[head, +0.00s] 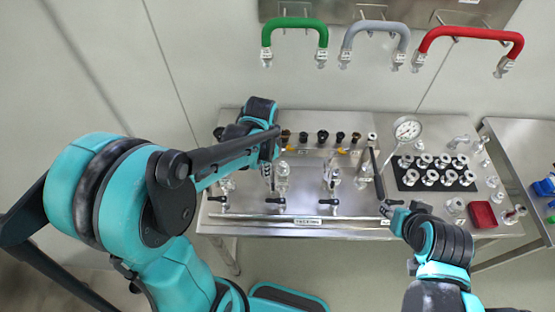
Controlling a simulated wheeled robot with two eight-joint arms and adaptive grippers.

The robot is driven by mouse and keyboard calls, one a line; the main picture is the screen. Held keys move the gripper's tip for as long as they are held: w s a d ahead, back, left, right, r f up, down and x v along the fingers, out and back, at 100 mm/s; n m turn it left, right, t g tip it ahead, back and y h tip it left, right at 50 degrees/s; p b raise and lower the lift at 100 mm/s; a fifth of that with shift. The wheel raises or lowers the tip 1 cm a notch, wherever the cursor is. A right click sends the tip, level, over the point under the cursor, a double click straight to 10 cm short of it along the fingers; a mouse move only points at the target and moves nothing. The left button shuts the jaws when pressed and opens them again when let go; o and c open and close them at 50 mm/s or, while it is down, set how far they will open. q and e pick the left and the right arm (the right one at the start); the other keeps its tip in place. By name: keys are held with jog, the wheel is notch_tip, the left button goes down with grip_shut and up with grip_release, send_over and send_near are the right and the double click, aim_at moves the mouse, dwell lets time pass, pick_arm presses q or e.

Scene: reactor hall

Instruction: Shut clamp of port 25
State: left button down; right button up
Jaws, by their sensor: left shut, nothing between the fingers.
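Several small valves with black handles stand along the front of the steel bench (350,228). I see a handle at the left (218,200), a handle in the middle (275,201) and a handle further right (328,202). A long dark lever (376,174) stands upright right of them. The port numbers are too small to read, so I cannot tell which clamp is port 25's. My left gripper (267,180) is shut and empty, pointing down above the middle handle, partly hidden by its own arm. My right gripper (392,209) is by the bench's front edge; its fingers are unclear.
Several dark knobs (322,137) line the back of the bench. A round gauge (407,130), a black rack (437,185) of metal fittings and a red tray (482,215) are at the right. Green (294,23), grey (375,27) and red (470,33) hoses hang on the wall.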

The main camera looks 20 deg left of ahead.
pick_arm(q)
notch_tip(320, 180, down, 8)
jog(key=b, duration=0.6)
jog(key=shift+w+d, duration=3.85)
jog(key=shift+d, duration=0.15)
notch_tip(320, 180, up, 7)
jog(key=s+p, duration=0.1)
jog(key=p, duration=0.3)
jog(key=shift+s, duration=0.15)
jog(key=shift+a, duration=0.1)
